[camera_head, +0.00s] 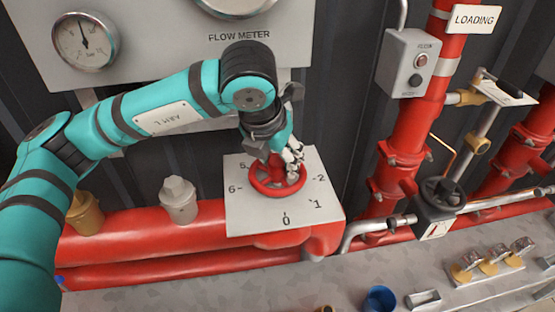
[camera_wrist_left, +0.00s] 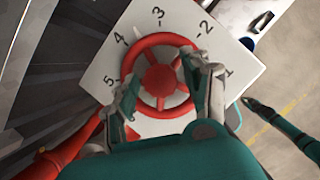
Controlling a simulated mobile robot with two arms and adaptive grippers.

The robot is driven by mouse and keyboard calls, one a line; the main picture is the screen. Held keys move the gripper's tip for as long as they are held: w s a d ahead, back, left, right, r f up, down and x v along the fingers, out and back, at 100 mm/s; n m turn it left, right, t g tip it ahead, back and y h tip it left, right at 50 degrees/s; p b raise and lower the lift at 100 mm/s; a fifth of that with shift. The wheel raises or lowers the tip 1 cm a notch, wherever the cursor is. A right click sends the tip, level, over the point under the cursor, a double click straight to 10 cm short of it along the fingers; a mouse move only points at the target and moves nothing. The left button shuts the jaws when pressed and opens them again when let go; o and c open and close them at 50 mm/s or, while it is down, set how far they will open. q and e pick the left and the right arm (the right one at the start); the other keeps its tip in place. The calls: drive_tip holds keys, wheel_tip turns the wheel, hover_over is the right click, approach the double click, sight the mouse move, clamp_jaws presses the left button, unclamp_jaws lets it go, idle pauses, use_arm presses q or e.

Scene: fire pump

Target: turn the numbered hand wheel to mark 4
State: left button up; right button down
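The red hand wheel (camera_head: 278,178) sits on a white plate (camera_head: 258,213) with numbers around it, above a red pipe. In the left wrist view the wheel (camera_wrist_left: 160,106) shows its round hub and spokes, and the plate (camera_wrist_left: 225,50) shows 1, 2, 3, 4 and 5. A pale mark (camera_wrist_left: 138,34) lies by the rim between 4 and 3; I cannot tell whether it is a pointer. My left gripper (camera_head: 284,160) is at the wheel. In the wrist view its fingers (camera_wrist_left: 164,88) stand apart, over opposite sides of the rim. Whether they press on it is unclear.
A flow meter panel (camera_head: 150,60) with a gauge (camera_head: 85,42) is above. A grey switch box (camera_head: 406,62) and a red upright pipe (camera_head: 418,125) stand to the right. A dark valve handle (camera_head: 441,192) is right of the plate. A blue cup (camera_head: 380,299) is on the grey ledge below.

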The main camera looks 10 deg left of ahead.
sight(278, 161)
use_arm(q)
clamp_jaws()
drive_tip(key=shift+f+n+b, duration=0.25)
drive_tip(key=shift+n+b, duration=0.15)
drive_tip(key=shift+b, duration=0.1)
drive_tip(key=n+y+b, duration=0.1)
drive_tip(key=n+b, duration=0.1)
drive_tip(key=shift+n+y, duration=0.3)
drive_tip(key=shift+n, duration=0.1)
unclamp_jaws()
drive_tip(key=shift+r+p, duration=0.2)
drive_tip(key=shift+p, duration=0.2)
drive_tip(key=o, duration=0.5)
drive_tip(key=shift+c, duration=0.2)
drive_tip(key=shift+r, duration=0.1)
drive_tip(key=shift+r+p, duration=1.3)
drive_tip(key=shift+r, duration=2.15)
